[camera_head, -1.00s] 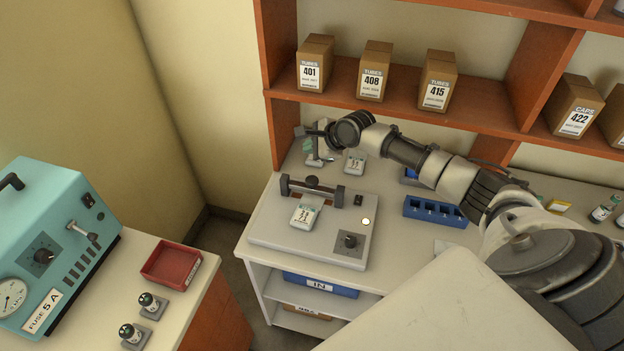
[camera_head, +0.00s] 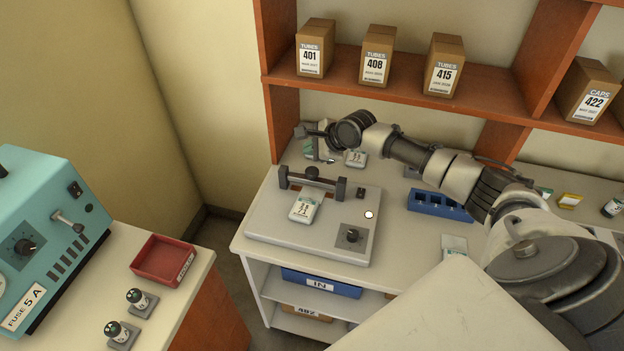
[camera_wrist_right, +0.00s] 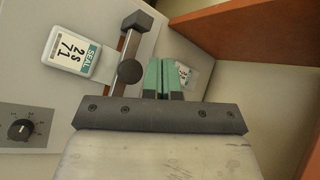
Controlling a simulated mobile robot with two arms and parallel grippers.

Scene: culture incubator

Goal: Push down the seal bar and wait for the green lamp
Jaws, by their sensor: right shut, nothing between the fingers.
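The grey sealer (camera_head: 270,225) stands on the white bench with its dark seal bar (camera_head: 325,184) across two posts. A round black knob (camera_wrist_right: 130,71) sits mid-bar. A white pouch (camera_head: 304,206), labelled SEAL in the wrist view (camera_wrist_right: 70,52), lies at the bar, towards the dial. The lamp (camera_head: 369,214) beside the dial (camera_head: 352,236) looks pale white, not green. My right gripper (camera_head: 309,147) is behind the bar; its green fingers (camera_wrist_right: 164,78) are together and empty, beside the knob and apart from it in the wrist view. My left gripper is out of view.
A second pouch (camera_head: 355,158) lies behind the sealer. A blue rack (camera_head: 438,205) stands to its right. The wooden shelf (camera_head: 400,93) with several boxes is above and behind my right arm. A red tray (camera_head: 163,262) sits on the left bench.

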